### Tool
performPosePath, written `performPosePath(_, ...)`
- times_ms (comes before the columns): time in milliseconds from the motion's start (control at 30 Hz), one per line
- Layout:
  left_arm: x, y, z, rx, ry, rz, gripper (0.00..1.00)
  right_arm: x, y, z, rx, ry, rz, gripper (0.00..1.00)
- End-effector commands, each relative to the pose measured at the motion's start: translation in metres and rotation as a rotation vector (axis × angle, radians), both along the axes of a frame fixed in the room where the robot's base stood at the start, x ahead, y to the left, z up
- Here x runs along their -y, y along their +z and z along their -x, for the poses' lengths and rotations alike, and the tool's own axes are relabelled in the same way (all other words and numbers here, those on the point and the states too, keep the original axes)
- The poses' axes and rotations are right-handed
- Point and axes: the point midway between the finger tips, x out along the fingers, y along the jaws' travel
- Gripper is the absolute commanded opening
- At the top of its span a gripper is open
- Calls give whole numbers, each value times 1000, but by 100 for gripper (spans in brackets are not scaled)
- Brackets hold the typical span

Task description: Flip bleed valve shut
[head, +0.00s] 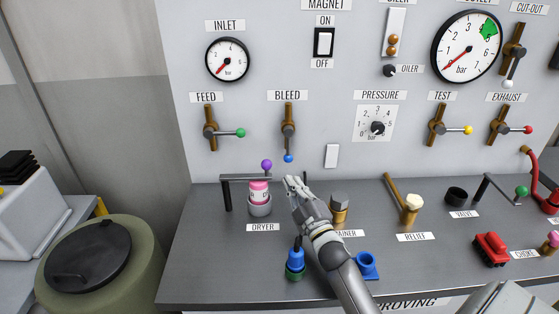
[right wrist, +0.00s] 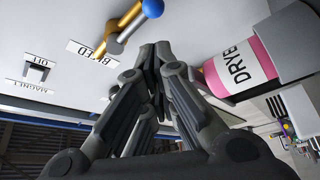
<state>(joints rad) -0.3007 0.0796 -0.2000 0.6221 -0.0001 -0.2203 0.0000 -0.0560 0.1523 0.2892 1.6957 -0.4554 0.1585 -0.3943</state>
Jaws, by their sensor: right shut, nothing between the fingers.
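The bleed valve (head: 288,122) is a brass body on the upright panel under the BLEED label. Its lever points straight down, in line with the body, and ends in a blue ball (head: 288,158). My right gripper (head: 295,181) is shut and empty, just below the blue ball and apart from it. In the right wrist view, the closed fingertips (right wrist: 160,47) are near the blue ball (right wrist: 152,8), with the brass and silver lever (right wrist: 130,26) beside it. My left gripper is not in view.
The pink and white dryer canister (head: 259,192) stands left of my gripper, under a grey arm with a purple ball (head: 266,165). The feed valve (head: 210,130) has its lever pointing right.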

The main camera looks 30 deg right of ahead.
Motion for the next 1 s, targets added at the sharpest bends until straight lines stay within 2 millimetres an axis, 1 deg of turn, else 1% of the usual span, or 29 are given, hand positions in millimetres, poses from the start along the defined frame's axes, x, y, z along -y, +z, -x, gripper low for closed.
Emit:
performPosePath(167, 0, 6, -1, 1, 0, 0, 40, 3, 7, -16, 3, 1, 1, 0)
performPosePath(400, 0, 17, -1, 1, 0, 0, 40, 10, 17, -57, 1, -1, 0, 0)
performPosePath(500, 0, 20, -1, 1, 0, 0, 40, 12, 21, -72, 2, 0, 0, 0)
performPosePath(600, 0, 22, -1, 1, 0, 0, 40, 14, 23, -83, 2, -1, 0, 0)
performPosePath(800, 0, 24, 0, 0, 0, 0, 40, 16, 24, -94, 0, 0, 1, 0)
performPosePath(1000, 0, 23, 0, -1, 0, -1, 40, 16, 24, -95, 1, -1, 1, 0)
